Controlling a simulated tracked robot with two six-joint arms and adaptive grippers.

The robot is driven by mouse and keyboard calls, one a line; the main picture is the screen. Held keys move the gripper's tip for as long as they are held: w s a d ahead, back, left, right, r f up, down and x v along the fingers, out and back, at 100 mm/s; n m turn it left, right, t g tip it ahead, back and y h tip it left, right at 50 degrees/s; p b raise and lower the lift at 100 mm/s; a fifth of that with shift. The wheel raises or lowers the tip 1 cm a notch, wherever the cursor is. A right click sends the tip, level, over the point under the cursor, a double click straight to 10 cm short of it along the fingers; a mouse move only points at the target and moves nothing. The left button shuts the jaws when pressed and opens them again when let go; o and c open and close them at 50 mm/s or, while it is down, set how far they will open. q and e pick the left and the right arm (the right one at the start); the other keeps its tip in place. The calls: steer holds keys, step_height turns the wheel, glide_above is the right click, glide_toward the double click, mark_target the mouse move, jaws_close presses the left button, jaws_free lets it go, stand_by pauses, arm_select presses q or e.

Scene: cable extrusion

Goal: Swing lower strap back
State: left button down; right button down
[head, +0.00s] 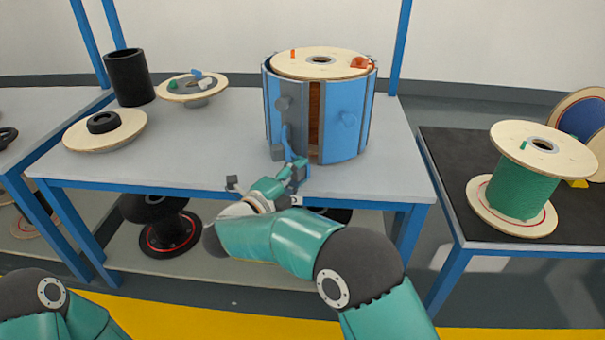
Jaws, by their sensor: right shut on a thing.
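A drum (343,105) with a blue segmented casing and a pale wooden top disc (320,63) stands upright on the grey table. A narrow upright gap in its front shows a brown inside (317,115). A blue strap-like piece (287,138) stands out low on the drum's front left, beside the gap. My right gripper (297,165) is at the lower end of this piece and shut on it, close to the casing. The gripper hides part of the strap and the drum's lower edge. Of my left arm only a part shows at the bottom left; its gripper is out of view.
The grey table (225,150) is clear left of the drum. A black cylinder (129,78) and two wooden discs with small parts stand at its left. A green cable spool (520,185) stands on the dark right table. Blue posts rise behind.

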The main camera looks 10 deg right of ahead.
steer(key=shift+s+f, duration=0.15)
steer(key=shift+f, duration=0.2)
steer(key=c, duration=0.8)
jaws_free()
steer(key=shift+r, duration=0.4)
